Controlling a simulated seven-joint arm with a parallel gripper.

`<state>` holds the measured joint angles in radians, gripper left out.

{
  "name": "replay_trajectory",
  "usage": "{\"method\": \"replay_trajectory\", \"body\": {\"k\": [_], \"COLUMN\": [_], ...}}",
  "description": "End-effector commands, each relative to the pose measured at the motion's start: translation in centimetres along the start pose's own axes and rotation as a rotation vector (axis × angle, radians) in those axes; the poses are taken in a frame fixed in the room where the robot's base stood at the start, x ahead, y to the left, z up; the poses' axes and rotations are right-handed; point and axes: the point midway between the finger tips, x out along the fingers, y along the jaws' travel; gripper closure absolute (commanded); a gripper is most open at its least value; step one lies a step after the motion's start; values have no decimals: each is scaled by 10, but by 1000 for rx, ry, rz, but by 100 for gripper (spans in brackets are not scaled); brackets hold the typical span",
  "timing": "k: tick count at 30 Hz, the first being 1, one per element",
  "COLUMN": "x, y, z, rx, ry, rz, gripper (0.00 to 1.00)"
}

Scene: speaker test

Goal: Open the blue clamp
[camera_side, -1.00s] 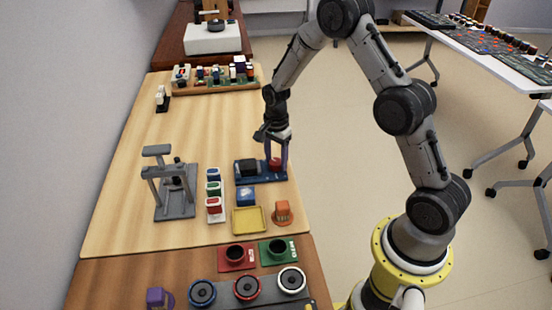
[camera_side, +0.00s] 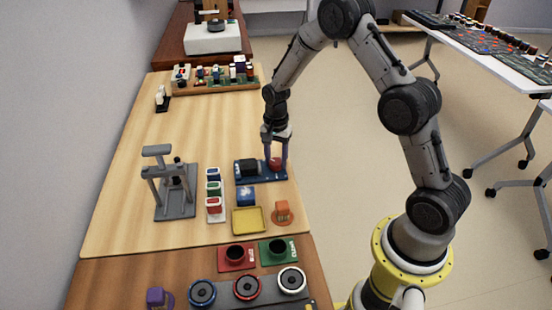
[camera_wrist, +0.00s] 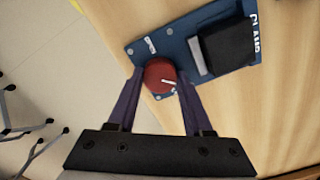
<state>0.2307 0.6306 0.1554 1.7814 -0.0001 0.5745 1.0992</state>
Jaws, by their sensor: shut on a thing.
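The blue clamp (camera_side: 264,178) lies on the wooden table's right edge, with a black block (camera_side: 248,168) on its left part and a red knob (camera_side: 275,163) on its right. In the wrist view the blue clamp (camera_wrist: 187,48) shows a "CLAMP" label, the black block (camera_wrist: 227,47) and the red knob (camera_wrist: 160,75) with a white pointer mark. My gripper (camera_side: 276,160) points down over the knob. In the wrist view my gripper (camera_wrist: 160,78) has its purple fingers on both sides of the knob, shut on it.
Left of the clamp stand a grey press-like fixture (camera_side: 175,205) and a strip of coloured buttons (camera_side: 214,207). In front are a blue block (camera_side: 245,196), a yellow tray (camera_side: 249,232) and an orange part (camera_side: 282,212). The table's middle is clear.

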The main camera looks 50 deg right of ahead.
Motion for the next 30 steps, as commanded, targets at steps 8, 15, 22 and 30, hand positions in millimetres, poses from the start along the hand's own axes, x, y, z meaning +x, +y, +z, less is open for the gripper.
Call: {"method": "replay_trajectory", "body": {"k": [8, 15, 22, 30], "x": [-1, -2, -2, -2], "y": [0, -1, -1, -1], "z": [0, 0, 0, 0], "rx": [-261, -489, -707, -964], "ry": [1, 1, 1, 1], "rz": [-1, -2, -1, -1], "gripper": [100, 100, 100, 100]}}
